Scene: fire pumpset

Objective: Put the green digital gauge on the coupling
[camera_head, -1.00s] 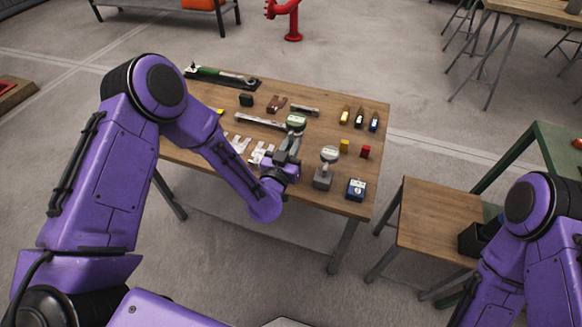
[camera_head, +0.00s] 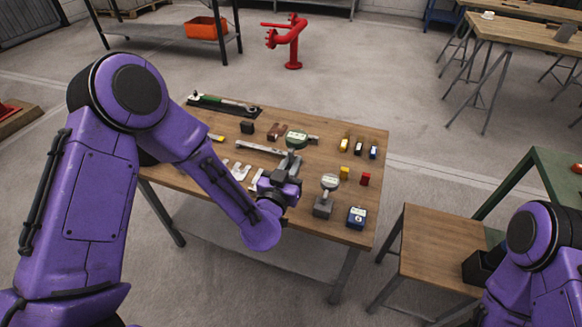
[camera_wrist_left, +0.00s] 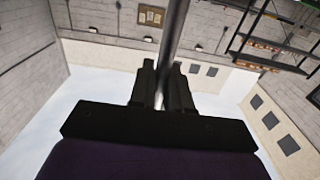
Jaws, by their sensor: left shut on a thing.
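The green digital gauge (camera_head: 296,139) has a round green head with a pale display. It is upright over the workbench (camera_head: 300,228), on top of a metal stem. My left gripper (camera_head: 288,166) is below the head and shut on the gauge. In the left wrist view, a shiny metal rod (camera_wrist_left: 171,50), apparently the gauge's stem, stands between the dark fingers (camera_wrist_left: 162,90). The gap between gauge and bench top is hard to judge. I cannot make out a coupling in these frames. My right arm shows at the lower right, its gripper out of view.
Yellow and red blocks and several small tools lie around.

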